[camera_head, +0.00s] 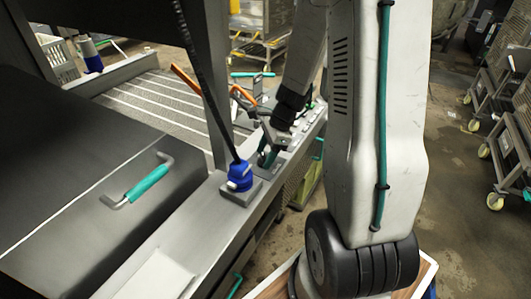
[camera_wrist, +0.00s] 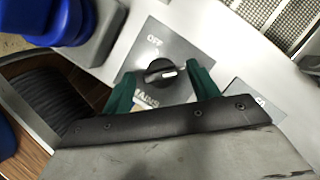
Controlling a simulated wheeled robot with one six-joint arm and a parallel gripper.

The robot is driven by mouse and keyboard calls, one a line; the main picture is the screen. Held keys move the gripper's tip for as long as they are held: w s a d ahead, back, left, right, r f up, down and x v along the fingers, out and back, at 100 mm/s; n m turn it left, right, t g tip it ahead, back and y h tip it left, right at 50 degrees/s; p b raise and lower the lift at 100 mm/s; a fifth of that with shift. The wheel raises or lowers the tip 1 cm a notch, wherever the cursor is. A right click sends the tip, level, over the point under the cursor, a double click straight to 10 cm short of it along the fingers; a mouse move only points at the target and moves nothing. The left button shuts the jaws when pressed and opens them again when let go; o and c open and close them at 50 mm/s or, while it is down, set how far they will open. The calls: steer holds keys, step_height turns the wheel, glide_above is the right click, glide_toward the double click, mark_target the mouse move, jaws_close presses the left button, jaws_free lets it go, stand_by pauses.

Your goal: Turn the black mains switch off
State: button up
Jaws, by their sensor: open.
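The black mains switch (camera_wrist: 160,72) is a round rotary knob with a light pointer mark, on a grey plate (camera_wrist: 185,50) lettered OFF and MAINS. In the wrist view its pointer mark lies toward the right, away from the OFF lettering. My gripper (camera_wrist: 160,82) has two green fingers, open, one on each side of the knob. I cannot tell whether they touch it. In the head view my gripper (camera_head: 268,152) is over the machine's ledge, and the switch is hidden there.
A blue connector (camera_head: 239,176) with a black cable stands on the ledge close to my gripper; it also shows in the wrist view (camera_wrist: 60,20). A lid with a teal handle (camera_head: 147,183) is at left. Trolleys (camera_head: 500,150) stand at right.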

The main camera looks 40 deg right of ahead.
steer(key=c, duration=1)
steer(key=shift+n, duration=0.3)
steer(key=n, duration=0.2)
steer(key=n+g, duration=0.1)
steer(key=shift+w+n+g, duration=0.15)
steer(key=shift+n+g, duration=0.15)
steer(key=shift+n, duration=0.1)
steer(key=n, duration=0.2)
steer(key=n+g, duration=0.1)
steer(key=n, duration=0.1)
steer(key=shift+w+g, duration=0.15)
steer(key=shift+g, duration=0.15)
steer(key=n, duration=0.2)
steer(key=n+g, duration=0.1)
steer(key=n, duration=0.2)
steer(key=shift+w+g+h, duration=0.1)
steer(key=shift+g+h, duration=0.2)
steer(key=shift+h, duration=0.1)
steer(key=shift+a+n+g+h, duration=0.1)
steer(key=shift+n+g+h, duration=0.2)
steer(key=shift+n, duration=0.85)
steer(key=shift+n+g+h, duration=0.2)
steer(key=shift+n+h, duration=0.2)
steer(key=shift+n, duration=0.75)
